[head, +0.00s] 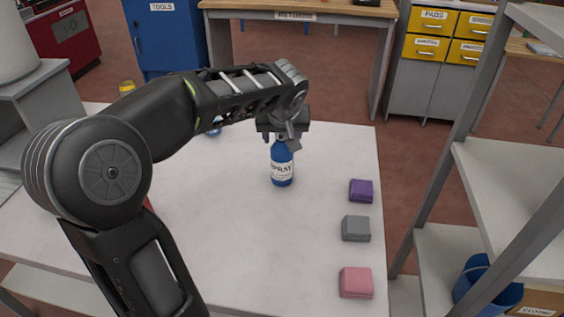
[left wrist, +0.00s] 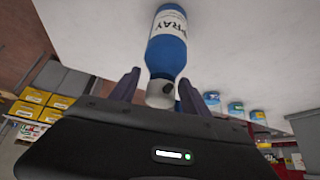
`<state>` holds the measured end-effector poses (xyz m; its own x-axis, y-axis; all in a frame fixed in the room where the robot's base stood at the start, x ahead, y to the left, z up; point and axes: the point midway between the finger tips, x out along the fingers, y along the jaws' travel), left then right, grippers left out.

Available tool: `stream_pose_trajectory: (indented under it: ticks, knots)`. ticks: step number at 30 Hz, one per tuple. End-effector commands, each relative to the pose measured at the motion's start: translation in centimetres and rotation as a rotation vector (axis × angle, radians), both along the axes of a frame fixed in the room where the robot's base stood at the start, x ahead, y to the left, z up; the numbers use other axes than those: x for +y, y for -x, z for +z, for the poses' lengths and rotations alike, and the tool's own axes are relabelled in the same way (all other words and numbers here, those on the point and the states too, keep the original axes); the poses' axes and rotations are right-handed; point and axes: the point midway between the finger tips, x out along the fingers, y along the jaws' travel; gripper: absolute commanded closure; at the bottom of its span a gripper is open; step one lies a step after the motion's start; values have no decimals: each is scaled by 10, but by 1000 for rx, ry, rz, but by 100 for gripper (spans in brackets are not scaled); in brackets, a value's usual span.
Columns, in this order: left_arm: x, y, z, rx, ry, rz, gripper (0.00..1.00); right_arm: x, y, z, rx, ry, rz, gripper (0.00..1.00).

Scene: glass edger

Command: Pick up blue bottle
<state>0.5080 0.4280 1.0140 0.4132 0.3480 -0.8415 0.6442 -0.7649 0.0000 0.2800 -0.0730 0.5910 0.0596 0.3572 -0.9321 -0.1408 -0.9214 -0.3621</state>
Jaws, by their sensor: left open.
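The blue bottle (head: 282,172) stands upright on the white table, with a white label reading "SPRAY". My left gripper (head: 283,136) is at the bottle's top, and the wrist hides the cap in the head view. In the left wrist view the bottle (left wrist: 167,48) has its pale cap between the two fingers of my left gripper (left wrist: 158,88). The fingers are apart, with a gap visible on the left side; I cannot tell whether the right finger touches the cap. My right gripper is in neither view.
Purple (head: 361,190), grey (head: 356,228) and pink (head: 356,282) blocks lie along the right side of the white table (head: 240,270). A shelf rack (head: 500,185) stands at the right. Several blue-and-white containers (left wrist: 236,108) show in the left wrist view.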

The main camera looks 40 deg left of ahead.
Motion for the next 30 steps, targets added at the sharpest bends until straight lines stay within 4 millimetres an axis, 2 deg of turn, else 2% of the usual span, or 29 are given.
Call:
stream_pose_trajectory:
  ticks: [2,22,30]
  knots:
    - [0,0,0,0,0,0,45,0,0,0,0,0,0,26]
    - [0,0,-1,2,1,1,100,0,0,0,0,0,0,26]
    - [0,1,-1,3,1,1,100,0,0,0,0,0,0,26]
